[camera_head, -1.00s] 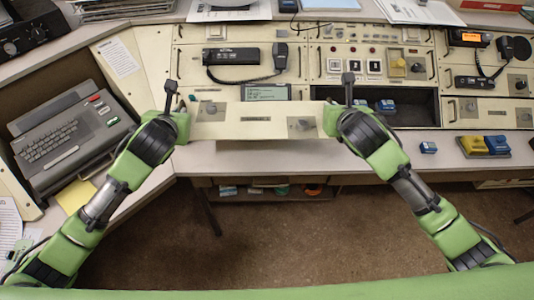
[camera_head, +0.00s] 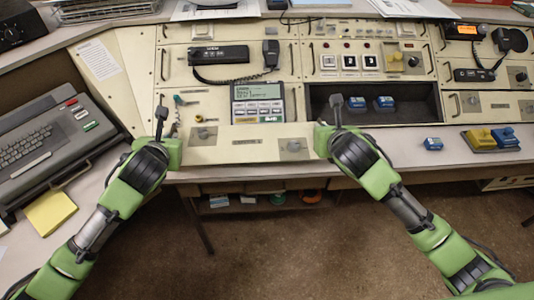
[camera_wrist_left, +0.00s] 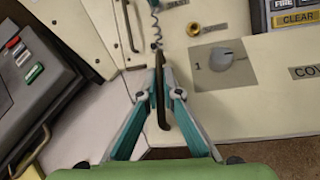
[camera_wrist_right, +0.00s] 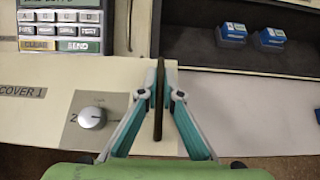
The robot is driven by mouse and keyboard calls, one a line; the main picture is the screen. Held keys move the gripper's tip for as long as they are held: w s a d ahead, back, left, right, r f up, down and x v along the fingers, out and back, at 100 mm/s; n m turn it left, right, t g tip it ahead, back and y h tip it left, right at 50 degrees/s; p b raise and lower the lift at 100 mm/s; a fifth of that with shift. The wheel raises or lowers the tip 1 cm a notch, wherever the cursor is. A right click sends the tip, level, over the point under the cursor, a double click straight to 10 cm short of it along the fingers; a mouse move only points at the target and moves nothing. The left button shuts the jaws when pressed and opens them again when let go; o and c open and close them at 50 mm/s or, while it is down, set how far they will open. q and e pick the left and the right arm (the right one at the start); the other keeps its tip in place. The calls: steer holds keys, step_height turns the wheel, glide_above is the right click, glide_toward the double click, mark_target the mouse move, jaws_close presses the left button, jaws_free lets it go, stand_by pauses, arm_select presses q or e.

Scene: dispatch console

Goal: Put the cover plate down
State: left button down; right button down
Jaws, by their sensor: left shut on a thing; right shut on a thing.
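The cover plate (camera_head: 240,153) is a long cream panel with a label and a round lock at each end. Its left end shows in the left wrist view (camera_wrist_left: 275,98), its right end with lock 2 in the right wrist view (camera_wrist_right: 80,140). My left gripper (camera_head: 161,119) is shut on the dark handle at the plate's left end; my right gripper (camera_head: 335,112) is shut on the right handle. The plate lies in front of the keypad unit (camera_head: 258,101), over the desk's front edge. I cannot tell whether it touches the desk.
A coiled cord and a brass fitting (camera_wrist_left: 193,29) show behind the plate's left end. An open bay (camera_head: 415,108) with blue blocks (camera_head: 384,103) is behind my right gripper. A loose blue block (camera_head: 433,143) and a yellow-and-blue block holder (camera_head: 490,138) stand on the desk (camera_head: 400,150) to the right.

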arm_select(q)
steer(key=c, duration=2.2)
jaws_free()
steer(key=shift+f, duration=0.1)
arm_select(e)
steer(key=c, duration=2.2)
jaws_free()
steer(key=shift+f, duration=0.1)
steer(key=shift+s, duration=0.1)
arm_select(q)
steer(key=v, duration=1.2)
steer(key=shift+a, duration=0.1)
arm_select(e)
steer(key=v, duration=1.2)
arm_select(q)
steer(key=shift+f, duration=0.1)
